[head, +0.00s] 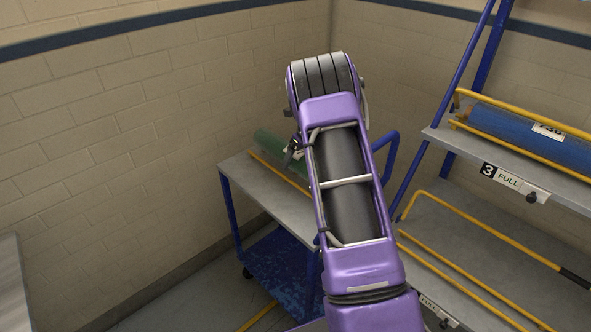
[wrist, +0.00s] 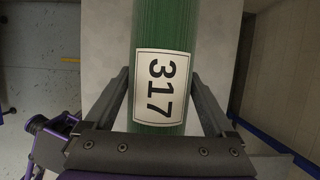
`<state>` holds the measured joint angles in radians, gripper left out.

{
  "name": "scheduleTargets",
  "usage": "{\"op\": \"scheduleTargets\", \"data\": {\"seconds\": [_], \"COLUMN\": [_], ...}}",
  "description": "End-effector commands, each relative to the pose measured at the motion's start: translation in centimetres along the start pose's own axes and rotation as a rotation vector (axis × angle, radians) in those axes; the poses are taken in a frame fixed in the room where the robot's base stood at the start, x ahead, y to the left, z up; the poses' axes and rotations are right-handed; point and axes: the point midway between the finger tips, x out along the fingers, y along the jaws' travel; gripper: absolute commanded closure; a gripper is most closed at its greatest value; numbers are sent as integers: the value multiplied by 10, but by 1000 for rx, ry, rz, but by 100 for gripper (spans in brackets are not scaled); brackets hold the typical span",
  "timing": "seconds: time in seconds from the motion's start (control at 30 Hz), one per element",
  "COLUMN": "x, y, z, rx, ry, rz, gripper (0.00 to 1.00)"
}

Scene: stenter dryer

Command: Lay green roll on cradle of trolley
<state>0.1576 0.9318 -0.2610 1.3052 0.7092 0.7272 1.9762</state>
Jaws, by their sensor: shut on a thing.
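The green roll (head: 267,139) is over the far end of the trolley's grey top, partly hidden behind my arm. In the wrist view the green roll (wrist: 162,25) runs up and down the picture, with a white label reading 317. My gripper (wrist: 160,82) is shut on the roll, one finger on each side of the label. In the head view my gripper (head: 293,150) is small and mostly hidden by my arm. The trolley (head: 262,195) has blue legs and a yellow bar along its top. I cannot tell whether the roll touches the cradle.
A brick wall stands close behind and left of the trolley. At right, a blue rack (head: 484,168) has yellow rails and carries a blue roll (head: 515,128) on its upper shelf; its lower shelf looks empty. A grey surface edge (head: 12,290) shows at lower left.

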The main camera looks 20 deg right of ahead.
Motion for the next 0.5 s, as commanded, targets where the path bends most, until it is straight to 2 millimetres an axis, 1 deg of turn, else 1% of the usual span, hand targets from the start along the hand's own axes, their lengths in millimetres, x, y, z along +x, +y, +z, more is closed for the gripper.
{"op": "scheduleTargets", "data": {"seconds": [0.17,0.3,0.37,0.5], "x": [14,33,36,36], "y": [-1,-1,0,0], "z": [-5,-12,-13,-13], "rx": [-1,-2,-3,-4], "ry": [-2,-2,-4,-5], "rz": [-2,-2,-2,-3], "gripper": [100,100,100,100]}}
